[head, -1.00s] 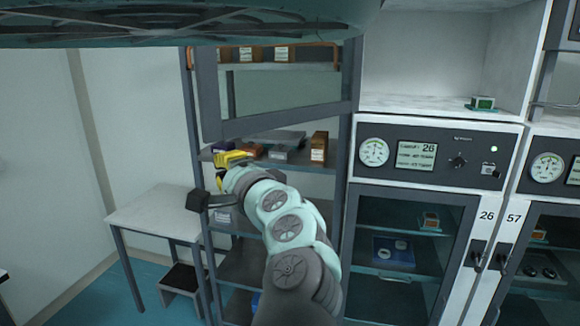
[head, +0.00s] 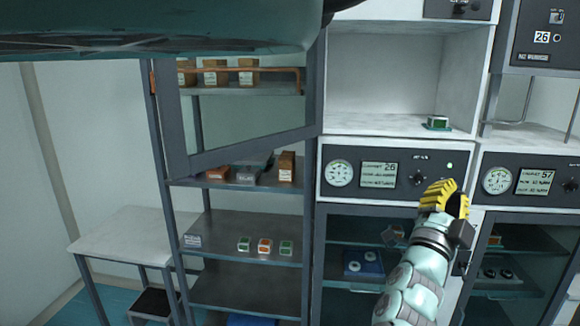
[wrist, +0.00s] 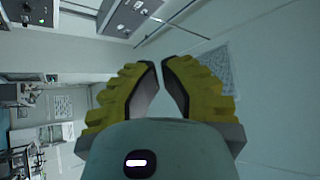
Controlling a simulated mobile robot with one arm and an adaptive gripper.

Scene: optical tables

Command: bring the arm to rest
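My gripper (head: 446,196), with yellow ribbed fingers, is raised in front of cabinet 26, right of centre in the head view. In the wrist view my gripper (wrist: 161,63) has its two fingers leaning toward each other, with a narrow gap at the tips. I see nothing between them. In the head view the finger gap is hard to make out.
Cabinet 26 (head: 340,148) stands behind my gripper, with a green-faced box (head: 437,122) on the ledge above. An open shelf rack (head: 215,284) holds several small boxes. A white side table (head: 120,236) stands at left.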

